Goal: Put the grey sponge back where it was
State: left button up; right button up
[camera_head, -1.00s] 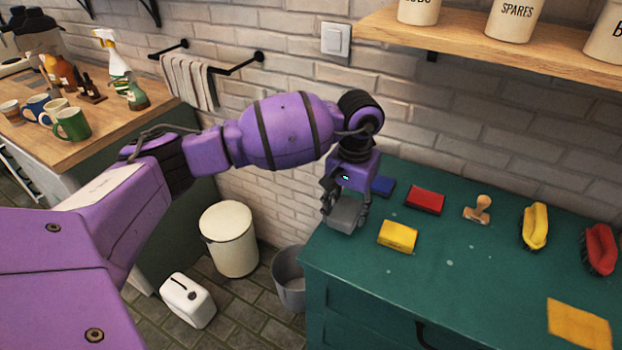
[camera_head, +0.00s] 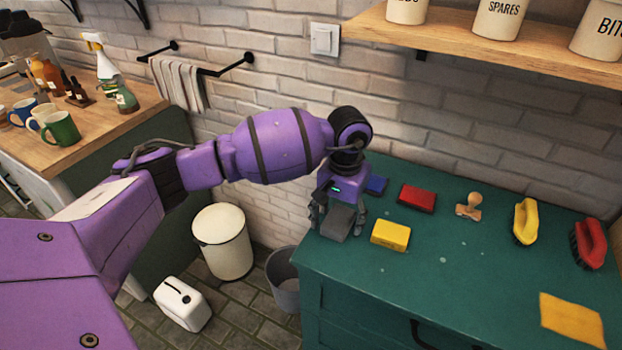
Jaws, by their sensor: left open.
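The grey sponge (camera_head: 338,222) lies at the left end of the green cabinet top (camera_head: 452,262), near its left edge. My left gripper (camera_head: 337,222) points down over the sponge, with its fingers open on either side of it. I cannot tell whether the fingers touch the sponge. A yellow sponge (camera_head: 391,235) lies just right of it, a blue sponge (camera_head: 376,185) behind it, and a red sponge (camera_head: 416,198) farther right. My right gripper is not in view.
A wooden stamp (camera_head: 469,206), a yellow brush (camera_head: 525,222), a red brush (camera_head: 590,244) and an orange cloth (camera_head: 572,320) lie to the right. A grey bucket (camera_head: 284,282) and a white bin (camera_head: 222,242) stand on the floor to the left. The cabinet's middle front is clear.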

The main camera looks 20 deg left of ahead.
aim_at(340, 218)
pick_arm(q)
jog(key=shift+r, duration=0.35)
jog(key=shift+w+r, duration=0.1)
jog(key=shift+r, duration=0.25)
notch_tip(340, 218, up, 11)
jog(key=shift+b, duration=0.35)
jog(key=shift+d, duration=0.1)
